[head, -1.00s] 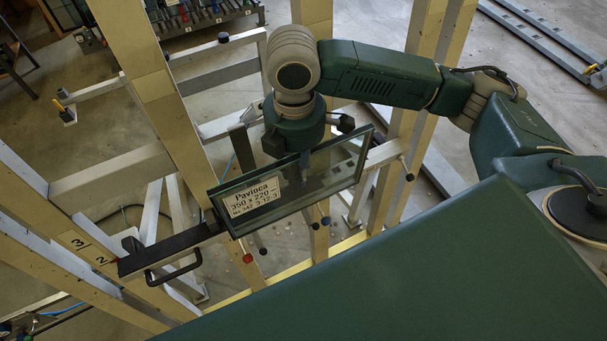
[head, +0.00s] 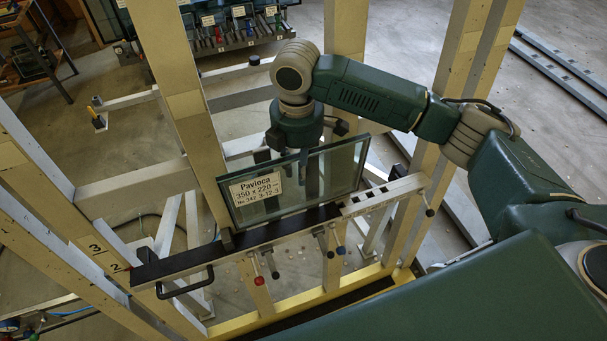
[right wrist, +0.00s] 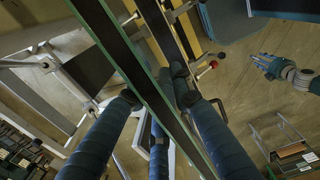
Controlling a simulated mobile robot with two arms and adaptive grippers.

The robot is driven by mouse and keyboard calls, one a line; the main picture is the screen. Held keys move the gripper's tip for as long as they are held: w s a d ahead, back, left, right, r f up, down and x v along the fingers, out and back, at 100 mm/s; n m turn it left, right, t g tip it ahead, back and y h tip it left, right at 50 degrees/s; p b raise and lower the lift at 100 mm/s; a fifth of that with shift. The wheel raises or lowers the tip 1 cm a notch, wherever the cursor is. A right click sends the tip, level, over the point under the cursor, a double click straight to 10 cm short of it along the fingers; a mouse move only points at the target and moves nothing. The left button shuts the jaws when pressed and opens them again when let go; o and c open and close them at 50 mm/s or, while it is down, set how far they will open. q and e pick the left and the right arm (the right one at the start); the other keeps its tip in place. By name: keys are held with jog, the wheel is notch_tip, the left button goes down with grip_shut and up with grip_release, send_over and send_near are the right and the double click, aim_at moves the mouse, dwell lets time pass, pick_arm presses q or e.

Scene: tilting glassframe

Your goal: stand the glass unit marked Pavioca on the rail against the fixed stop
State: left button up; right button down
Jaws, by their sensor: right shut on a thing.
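The glass unit (head: 325,180) is a dark-framed pane with a white label reading Pavioca. It stands nearly upright along the black-topped rail (head: 180,265). Its lower edge is at the rail top; I cannot tell whether it bears on it. Its lower left corner is close to a small dark block (head: 227,239), which looks like the fixed stop; contact is unclear. My right gripper (head: 300,165) is shut on the upper part, partly behind the glass. In the right wrist view its fingers (right wrist: 155,88) flank the pane (right wrist: 135,70). What looks like my left gripper (right wrist: 272,66) shows small at right.
A black handle (head: 187,285) sticks out from the rail's left front. Knobs, one red (head: 259,281), hang below the rail. Pale uprights (head: 180,110) stand close behind and beside the glass. A perforated metal bar (head: 385,195) continues the rail to the right.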

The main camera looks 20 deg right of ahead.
notch_tip(320, 180, down, 6)
jog(key=w+b, duration=0.1)
jog(key=shift+a, duration=0.45)
jog(key=shift+f, duration=0.25)
dwell(0.6)
jog(key=c, duration=1.5)
grip_release()
jog(key=shift+s, duration=0.1)
jog(key=shift+o, duration=0.3)
jog(key=shift+s+f, duration=0.15)
jog(key=shift+f, duration=0.05)
jog(key=shift+r, duration=0.2)
notch_tip(320, 180, up, 10)
jog(key=w+p, duration=0.1)
jog(key=shift+w, duration=0.15)
